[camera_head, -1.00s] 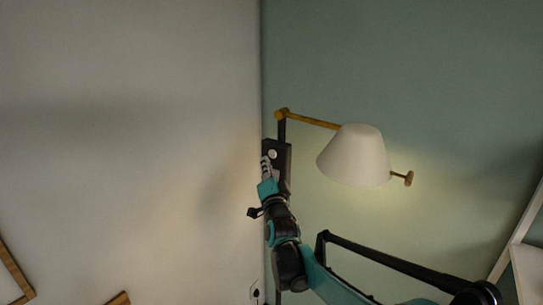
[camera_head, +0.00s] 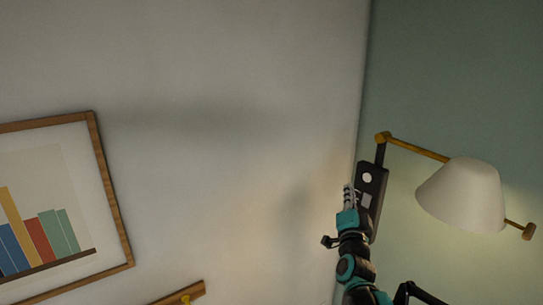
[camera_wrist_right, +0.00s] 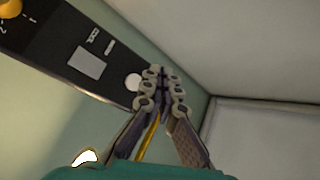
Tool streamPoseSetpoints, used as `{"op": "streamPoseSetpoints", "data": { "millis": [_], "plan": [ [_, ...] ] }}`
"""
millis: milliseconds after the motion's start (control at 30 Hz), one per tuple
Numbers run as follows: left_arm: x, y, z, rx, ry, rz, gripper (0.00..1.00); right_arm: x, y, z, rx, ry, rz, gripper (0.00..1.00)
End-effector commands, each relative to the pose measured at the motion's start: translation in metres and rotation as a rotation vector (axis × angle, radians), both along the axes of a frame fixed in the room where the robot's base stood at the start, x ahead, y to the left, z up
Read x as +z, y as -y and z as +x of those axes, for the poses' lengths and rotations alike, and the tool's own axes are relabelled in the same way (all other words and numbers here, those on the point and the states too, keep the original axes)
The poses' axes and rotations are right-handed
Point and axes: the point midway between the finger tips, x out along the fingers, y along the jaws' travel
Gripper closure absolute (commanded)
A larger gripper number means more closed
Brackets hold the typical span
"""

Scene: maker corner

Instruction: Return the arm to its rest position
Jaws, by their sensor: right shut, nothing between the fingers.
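My right gripper (camera_head: 348,190) points up beside the black wall lamp's control panel (camera_head: 376,218), just left of its round white button (camera_head: 367,178). In the right wrist view its two fingers (camera_wrist_right: 160,74) are shut together with nothing held. Their tips appear close to the white button (camera_wrist_right: 133,82) in that picture; whether they touch the panel cannot be told. My right arm (camera_head: 357,268) rises from the bottom edge in the head view. My left gripper is not in view.
The wall lamp's white shade (camera_head: 464,194) hangs on a brass arm (camera_head: 419,149) to the right, close to my arm. A framed picture (camera_head: 117,224) is on the pale wall at left. A wooden piece (camera_head: 183,293) shows at the bottom. The wall between is bare.

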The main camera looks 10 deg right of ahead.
Motion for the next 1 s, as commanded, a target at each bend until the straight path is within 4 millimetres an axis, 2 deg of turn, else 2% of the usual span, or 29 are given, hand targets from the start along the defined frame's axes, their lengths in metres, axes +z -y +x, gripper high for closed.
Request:
{"op": "streamPoseSetpoints", "data": {
  "millis": [67, 167, 267, 467, 700, 867, 1000],
  "plan": [
    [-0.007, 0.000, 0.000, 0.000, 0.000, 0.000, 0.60, -0.008, -0.005, -0.001, 0.010, -0.015, -0.008, 1.00],
    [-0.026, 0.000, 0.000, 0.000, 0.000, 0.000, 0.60, -0.033, -0.021, -0.004, 0.045, -0.072, -0.037, 1.00],
    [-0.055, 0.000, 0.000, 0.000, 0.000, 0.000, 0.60, -0.075, -0.048, -0.010, 0.104, -0.170, -0.090, 1.00],
    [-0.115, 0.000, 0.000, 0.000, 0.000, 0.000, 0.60, -0.174, -0.105, -0.039, 0.244, -0.407, -0.227, 1.00],
    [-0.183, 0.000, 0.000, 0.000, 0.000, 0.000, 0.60, -0.301, -0.157, -0.095, 0.401, -0.685, -0.402, 1.00],
    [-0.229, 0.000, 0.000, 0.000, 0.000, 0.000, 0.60, -0.389, -0.179, -0.143, 0.501, -0.868, -0.523, 1.00],
    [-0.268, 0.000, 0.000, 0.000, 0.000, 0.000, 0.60, -0.463, -0.191, -0.189, 0.583, -1.023, -0.624, 1.00]
  ]
}}
